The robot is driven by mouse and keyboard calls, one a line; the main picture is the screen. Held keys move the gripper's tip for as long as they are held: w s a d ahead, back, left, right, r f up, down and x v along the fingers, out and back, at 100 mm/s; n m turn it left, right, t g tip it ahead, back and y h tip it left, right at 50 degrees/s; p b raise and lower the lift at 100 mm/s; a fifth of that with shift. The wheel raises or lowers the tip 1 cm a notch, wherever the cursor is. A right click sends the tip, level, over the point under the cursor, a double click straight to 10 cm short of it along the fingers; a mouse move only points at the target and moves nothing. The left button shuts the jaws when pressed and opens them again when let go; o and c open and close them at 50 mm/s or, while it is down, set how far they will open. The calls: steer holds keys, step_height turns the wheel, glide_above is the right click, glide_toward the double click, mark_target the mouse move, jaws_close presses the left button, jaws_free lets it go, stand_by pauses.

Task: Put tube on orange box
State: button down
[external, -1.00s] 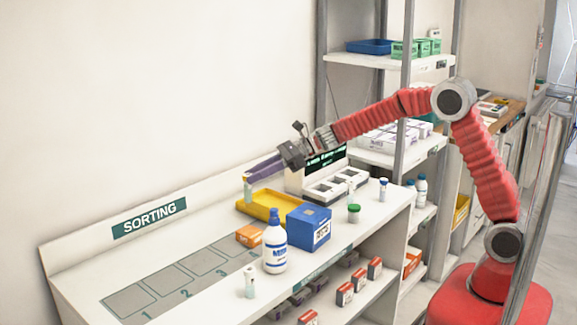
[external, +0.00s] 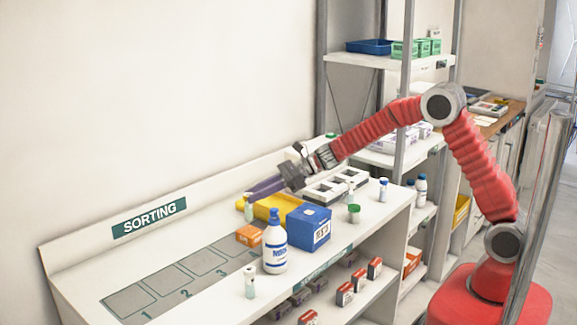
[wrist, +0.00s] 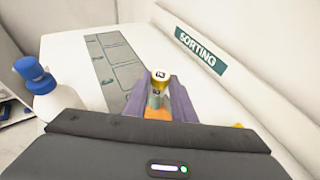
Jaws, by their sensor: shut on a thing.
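My gripper (external: 249,194) has long purple fingers and is shut on a small clear tube (external: 248,211), which hangs upright at the fingertips. In the wrist view the tube's yellowish cap (wrist: 160,76) shows between the fingers (wrist: 160,92). The orange box (external: 249,236) lies on the sorting bench, in front of the yellow tray. The tube's lower end is close to the box's far edge in the external view; I cannot tell whether they touch. In the wrist view part of the orange box (wrist: 157,114) shows below the tube, the rest hidden by my gripper.
A white bottle with blue cap (external: 275,247) and a blue box (external: 309,227) stand right of the orange box. The yellow tray (external: 285,203) lies behind. Another tube (external: 250,283) stands near the front edge. The numbered grey squares (external: 170,283) are empty.

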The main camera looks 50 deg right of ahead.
steer(key=shift+f, duration=1.85)
steer(key=shift+f, duration=0.1)
steer(key=c, duration=1.5)
jaws_free()
steer(key=v, duration=1.2)
